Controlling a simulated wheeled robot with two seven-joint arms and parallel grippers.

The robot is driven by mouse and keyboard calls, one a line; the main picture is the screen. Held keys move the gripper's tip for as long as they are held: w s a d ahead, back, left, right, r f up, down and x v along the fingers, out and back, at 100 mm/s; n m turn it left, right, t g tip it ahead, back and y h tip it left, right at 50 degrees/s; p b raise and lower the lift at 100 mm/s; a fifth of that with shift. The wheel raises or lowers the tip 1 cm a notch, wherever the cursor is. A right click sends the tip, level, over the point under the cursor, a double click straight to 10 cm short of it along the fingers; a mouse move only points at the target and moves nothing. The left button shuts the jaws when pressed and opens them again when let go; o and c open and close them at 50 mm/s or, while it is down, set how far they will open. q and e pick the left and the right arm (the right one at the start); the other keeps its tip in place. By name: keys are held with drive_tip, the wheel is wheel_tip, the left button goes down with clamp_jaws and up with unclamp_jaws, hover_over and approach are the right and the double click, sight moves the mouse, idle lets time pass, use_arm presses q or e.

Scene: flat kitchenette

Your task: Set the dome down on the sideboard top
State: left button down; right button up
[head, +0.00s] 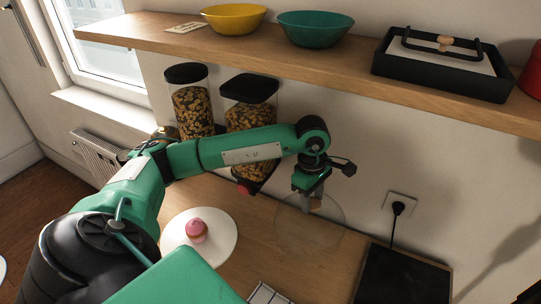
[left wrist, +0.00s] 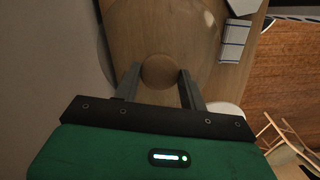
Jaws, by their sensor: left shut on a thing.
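The dome (head: 322,234) is clear glass with a round wooden knob (head: 316,203); its outline is faint in the head view. My left gripper (head: 312,202) points down from above and is shut on the knob, which also shows between the fingers in the left wrist view (left wrist: 160,71). The dome is over the sideboard top (head: 257,247), right of the white plate and left of the black slab. I cannot tell whether its rim touches the wood. My right gripper is not in view.
A pink cupcake (head: 196,230) sits on a white round plate (head: 226,237). A black slab (head: 400,276) lies at the right, with a plugged socket (head: 399,204) behind. A checked cloth (head: 265,295) lies at the front. Food jars (head: 250,115) stand behind my arm, under a wooden shelf (head: 330,69).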

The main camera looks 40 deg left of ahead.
use_arm(q)
wheel_tip(320, 180, down, 9)
drive_tip(key=p, duration=0.3)
drive_tip(key=shift+r+p, duration=0.1)
drive_tip(key=shift+p, duration=0.25)
drive_tip(key=shift+f, duration=0.4)
drive_tip(key=c, duration=0.8)
unclamp_jaws()
drive_tip(key=r+b, duration=0.1)
drive_tip(key=r, duration=0.2)
drive_tip(key=a+r+b, duration=0.1)
drive_tip(key=r+b, duration=0.1)
drive_tip(key=r, duration=0.2)
drive_tip(key=r+b, duration=0.2)
drive_tip(key=r, duration=0.1)
drive_tip(key=shift+a+r, duration=0.15)
drive_tip(key=shift+r, duration=0.25)
drive_tip(key=shift+a+r, duration=0.1)
drive_tip(key=shift+r, duration=0.6)
